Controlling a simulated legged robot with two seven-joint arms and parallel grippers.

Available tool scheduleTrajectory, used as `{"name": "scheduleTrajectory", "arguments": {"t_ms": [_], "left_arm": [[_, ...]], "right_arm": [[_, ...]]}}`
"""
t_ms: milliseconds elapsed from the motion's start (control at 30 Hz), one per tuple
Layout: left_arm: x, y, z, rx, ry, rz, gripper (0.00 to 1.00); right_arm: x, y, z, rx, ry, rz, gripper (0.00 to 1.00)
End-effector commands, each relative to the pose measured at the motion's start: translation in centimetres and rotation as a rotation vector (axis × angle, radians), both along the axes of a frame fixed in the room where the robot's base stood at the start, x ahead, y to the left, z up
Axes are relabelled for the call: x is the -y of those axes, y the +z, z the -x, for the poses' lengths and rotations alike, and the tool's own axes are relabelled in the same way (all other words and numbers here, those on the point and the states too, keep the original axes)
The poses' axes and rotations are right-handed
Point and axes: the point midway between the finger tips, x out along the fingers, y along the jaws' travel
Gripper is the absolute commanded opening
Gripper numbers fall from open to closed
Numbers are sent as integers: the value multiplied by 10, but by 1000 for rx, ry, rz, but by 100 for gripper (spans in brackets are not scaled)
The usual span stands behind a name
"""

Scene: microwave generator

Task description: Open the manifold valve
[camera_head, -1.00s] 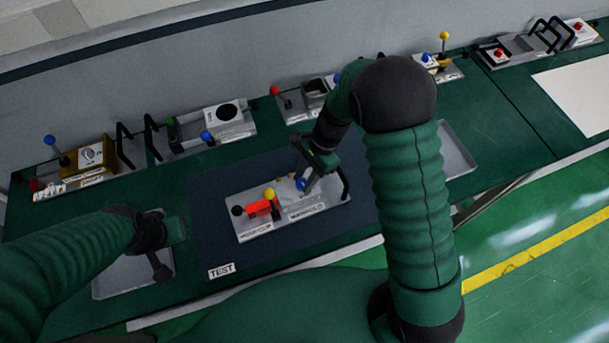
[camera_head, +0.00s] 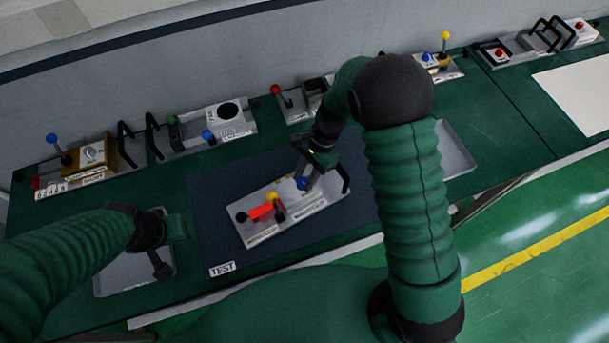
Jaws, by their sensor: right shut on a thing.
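The manifold module (camera_head: 262,234) is a light grey plate lying askew on the dark blue mat marked TEST. It carries a red block (camera_head: 261,212), a yellow knob (camera_head: 271,196), a black knob at its left end and a black handle (camera_head: 345,180) at its right end.
Other modules with knobs and handles stand along the wall, including a brown box (camera_head: 88,154) and a white box (camera_head: 230,118). Grey trays (camera_head: 112,279) lie at the left and right (camera_head: 455,150). The dark blue mat (camera_head: 210,185) is bare around the module.

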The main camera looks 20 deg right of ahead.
Motion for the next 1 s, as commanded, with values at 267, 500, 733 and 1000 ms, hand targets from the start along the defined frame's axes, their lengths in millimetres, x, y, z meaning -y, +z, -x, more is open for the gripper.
{"name": "scheduleTrajectory", "arguments": {"t_ms": [267,500,733,1000], "left_arm": [[0,0,0,0,0,0,0],[0,0,0,0,0,0,0],[0,0,0,0,0,0,0],[0,-2,0,0,0,0,0]], "right_arm": [[0,1,0,0,0,-1,0],[0,1,0,0,0,-1,44],[0,0,0,0,0,0,52],[6,15,-4,5,0,-1,52]]}}
